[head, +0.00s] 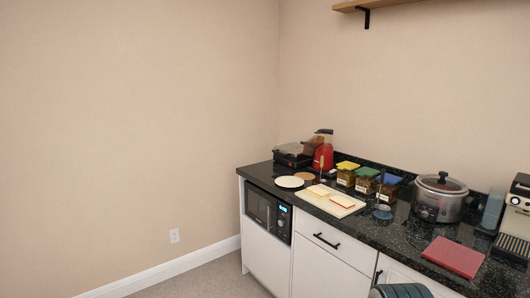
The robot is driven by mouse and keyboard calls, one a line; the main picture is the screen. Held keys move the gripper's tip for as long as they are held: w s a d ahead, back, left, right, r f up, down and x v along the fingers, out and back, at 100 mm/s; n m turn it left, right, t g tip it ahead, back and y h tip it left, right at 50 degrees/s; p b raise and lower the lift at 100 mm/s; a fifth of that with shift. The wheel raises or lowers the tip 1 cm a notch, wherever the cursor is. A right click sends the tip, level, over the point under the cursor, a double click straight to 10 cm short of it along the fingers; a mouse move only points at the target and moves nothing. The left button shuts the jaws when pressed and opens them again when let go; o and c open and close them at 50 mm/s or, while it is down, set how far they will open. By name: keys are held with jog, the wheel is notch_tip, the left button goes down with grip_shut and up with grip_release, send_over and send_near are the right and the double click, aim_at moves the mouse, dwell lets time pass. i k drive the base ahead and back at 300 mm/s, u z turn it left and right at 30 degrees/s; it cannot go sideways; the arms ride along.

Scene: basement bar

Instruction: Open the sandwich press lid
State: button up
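A small black appliance that looks like the sandwich press (291,158) stands at the far left end of the counter, close to the back wall. Its greyish upper part lies low over the dark base, so the lid looks down. It is small in the head view, and I cannot make out its handle.
Beside the press stands a red appliance (323,156). A white plate (289,182) and a cutting board (316,202) lie in front. Coloured-lid jars (366,180), a slow cooker (440,197) and a red board (453,257) stretch right along the black counter. Open floor (215,282) lies left.

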aim_at(293, 151)
jog(key=u, duration=0.5)
jog(key=i, duration=1.7)
jog(key=u, duration=0.25)
jog(key=i, duration=1.65)
jog(key=z, duration=0.2)
